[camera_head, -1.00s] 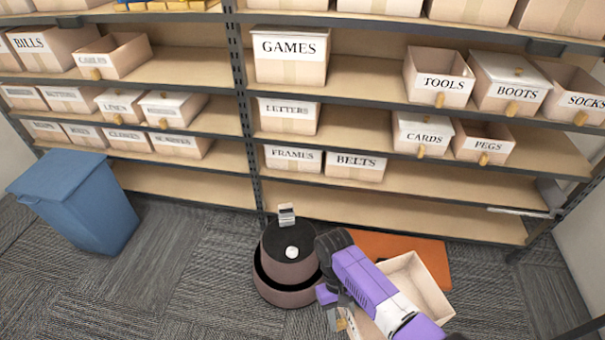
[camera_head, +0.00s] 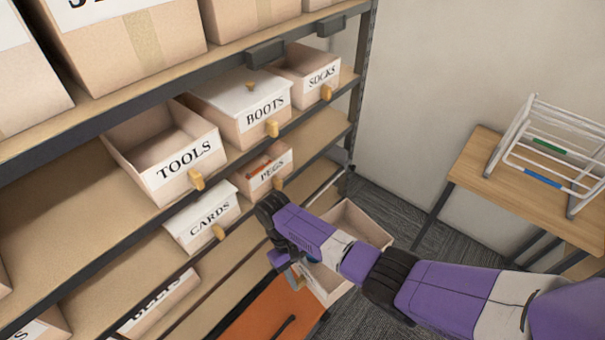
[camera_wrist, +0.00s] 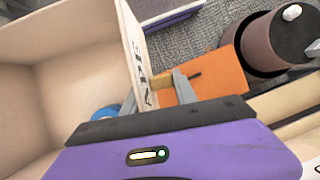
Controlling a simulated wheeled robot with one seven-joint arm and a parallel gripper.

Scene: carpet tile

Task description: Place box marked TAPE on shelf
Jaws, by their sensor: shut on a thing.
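The box (camera_head: 370,223) is an open, pale cardboard bin held low in front of the shelf's right part. The wrist view shows its front wall (camera_wrist: 131,45) edge-on, with the letters APE readable and the first hidden. A blue round thing (camera_wrist: 106,112) shows by the box's wall. My gripper (camera_wrist: 152,90) is shut on the box at the yellowish pull on its labelled wall; it also shows in the head view (camera_head: 291,270). The shelf (camera_head: 60,235) has wooden boards and dark metal edges. A wide bare stretch of board lies left of the TOOLS bin.
Bins marked TOOLS (camera_head: 170,165), BOOTS (camera_head: 245,105), SOCKS (camera_head: 315,75), CARDS (camera_head: 205,215) and PEGS (camera_head: 262,170) occupy the shelf. An orange flat thing (camera_head: 262,310) lies below. A wooden table (camera_head: 500,180) with a white rack (camera_head: 535,150) stands right, by the wall.

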